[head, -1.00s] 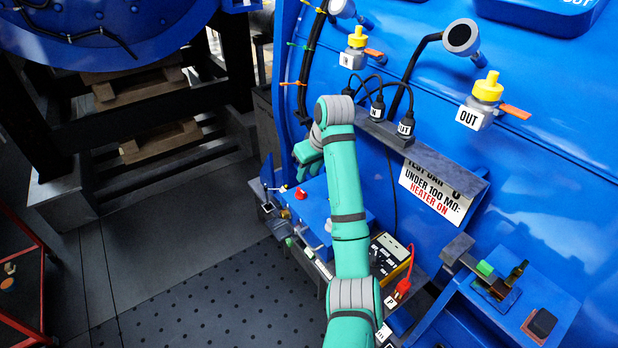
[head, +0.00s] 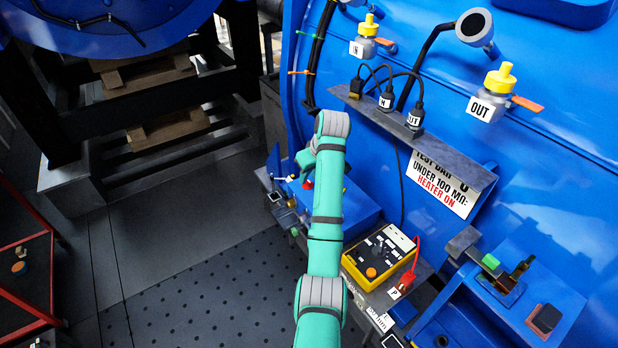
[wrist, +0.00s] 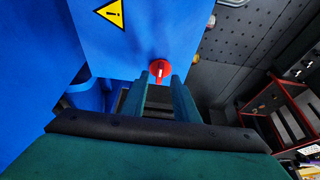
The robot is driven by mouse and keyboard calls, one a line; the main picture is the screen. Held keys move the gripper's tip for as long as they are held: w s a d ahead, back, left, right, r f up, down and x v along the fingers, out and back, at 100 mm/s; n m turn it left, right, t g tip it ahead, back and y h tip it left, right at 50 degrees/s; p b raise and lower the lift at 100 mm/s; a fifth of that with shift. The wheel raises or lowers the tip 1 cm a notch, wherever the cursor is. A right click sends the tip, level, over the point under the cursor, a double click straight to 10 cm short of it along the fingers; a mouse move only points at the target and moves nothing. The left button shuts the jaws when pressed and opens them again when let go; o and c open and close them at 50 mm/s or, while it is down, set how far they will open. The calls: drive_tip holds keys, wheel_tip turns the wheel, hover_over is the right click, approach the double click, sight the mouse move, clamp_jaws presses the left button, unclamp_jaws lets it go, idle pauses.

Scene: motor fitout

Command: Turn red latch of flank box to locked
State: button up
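The red latch (wrist: 159,69) is a round red knob with a pale bar on its face, on the blue flank box (wrist: 150,35) under a yellow warning triangle. In the wrist view the bar stands about upright, slightly tilted. My gripper (wrist: 159,92) is open, its two dark teal fingers apart and pointing at the latch, one towards each side of it. I cannot tell whether they touch it. In the head view the flank box (head: 358,205) sits beside the big blue housing, with a bit of red latch (head: 308,184) showing; my arm hides most of the gripper.
A yellow meter (head: 380,256) with a red lead lies on the shelf near my forearm. A sign plate (head: 440,185) and a bracket with black plugs (head: 385,103) stick out from the housing. A red-framed cart (head: 28,270) stands at the left. The dark floor between is clear.

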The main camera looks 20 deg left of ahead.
drive_tip(key=shift+x, duration=0.9)
clamp_jaws()
